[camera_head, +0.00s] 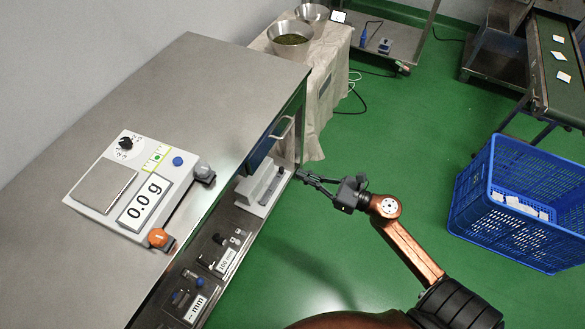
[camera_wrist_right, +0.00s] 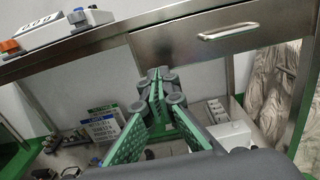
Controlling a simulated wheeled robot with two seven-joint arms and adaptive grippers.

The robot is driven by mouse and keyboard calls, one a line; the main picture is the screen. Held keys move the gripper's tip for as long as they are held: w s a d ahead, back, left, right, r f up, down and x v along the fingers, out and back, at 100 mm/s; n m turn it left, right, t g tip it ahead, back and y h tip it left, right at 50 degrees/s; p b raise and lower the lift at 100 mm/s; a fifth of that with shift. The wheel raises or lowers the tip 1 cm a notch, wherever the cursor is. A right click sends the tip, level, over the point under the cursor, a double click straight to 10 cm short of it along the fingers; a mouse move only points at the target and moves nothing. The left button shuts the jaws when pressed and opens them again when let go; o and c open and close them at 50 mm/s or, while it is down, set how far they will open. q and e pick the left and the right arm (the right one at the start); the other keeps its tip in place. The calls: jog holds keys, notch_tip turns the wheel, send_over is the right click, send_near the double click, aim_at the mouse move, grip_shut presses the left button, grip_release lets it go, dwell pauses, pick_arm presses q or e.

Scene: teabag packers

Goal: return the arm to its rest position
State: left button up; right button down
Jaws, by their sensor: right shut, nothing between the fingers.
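My right gripper (camera_head: 303,176) is held out over the green floor at the right edge of the steel table, in front of the shelf below the tabletop. Its fingers are together with nothing between them. In the right wrist view the gripper (camera_wrist_right: 158,82) shows its green ribbed finger pads close together, pointing toward the table's underside and drawer. My copper-coloured right arm (camera_head: 415,250) runs from the bottom of the head view up to the gripper. My left gripper is not in the head view.
The steel table (camera_head: 215,80) carries a scale (camera_head: 105,187) reading 0.0 g. A drawer handle (camera_wrist_right: 228,31) juts out near the gripper. The shelf below holds gauges and a white device (camera_head: 262,190). A blue crate (camera_head: 480,222) stands on the right; green floor lies between.

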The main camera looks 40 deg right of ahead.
jog(key=shift+s+d, duration=0.1)
jog(key=shift+s, duration=0.15)
